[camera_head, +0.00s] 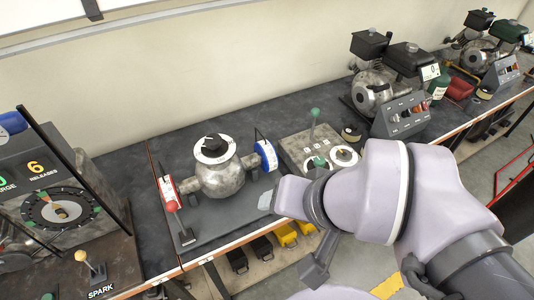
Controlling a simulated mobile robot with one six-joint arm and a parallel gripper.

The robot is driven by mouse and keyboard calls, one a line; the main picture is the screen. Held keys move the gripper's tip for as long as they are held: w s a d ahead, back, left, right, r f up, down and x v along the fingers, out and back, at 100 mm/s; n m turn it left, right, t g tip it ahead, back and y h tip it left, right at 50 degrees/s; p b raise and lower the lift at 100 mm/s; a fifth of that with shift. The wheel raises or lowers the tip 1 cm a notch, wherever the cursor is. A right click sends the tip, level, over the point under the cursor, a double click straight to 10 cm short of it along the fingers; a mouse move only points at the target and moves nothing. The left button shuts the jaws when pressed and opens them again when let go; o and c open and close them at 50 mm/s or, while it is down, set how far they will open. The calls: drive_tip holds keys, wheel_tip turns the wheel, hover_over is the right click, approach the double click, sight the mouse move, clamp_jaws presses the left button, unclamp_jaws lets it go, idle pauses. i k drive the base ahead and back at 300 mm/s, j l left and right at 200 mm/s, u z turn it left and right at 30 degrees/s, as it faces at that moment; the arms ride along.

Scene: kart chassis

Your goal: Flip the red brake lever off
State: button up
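The red brake lever (173,207) has a round red knob on a thin dark stem. It rises from a small dark base near the front edge of the workbench, left of a round metal housing (220,175). The stem leans up and to the left in the picture. My gripper (268,200) is at the end of my arm, to the right of the lever and clearly apart from it. Its fingers are not clearly visible, so I cannot tell whether they are open or shut. Nothing is seen held.
A blue-and-white disc (266,155) is on the housing's right. A grey box (318,150) with a green-knobbed lever stands behind my wrist. A spark panel with a yellow-knobbed lever (82,256) is at lower left. Engines (385,80) stand at the back right. Bare bench top lies between lever and gripper.

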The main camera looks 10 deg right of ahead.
sight(172, 206)
drive_tip(key=j+z, duration=0.1)
drive_tip(key=j, duration=1.5)
drive_tip(key=i, duration=0.05)
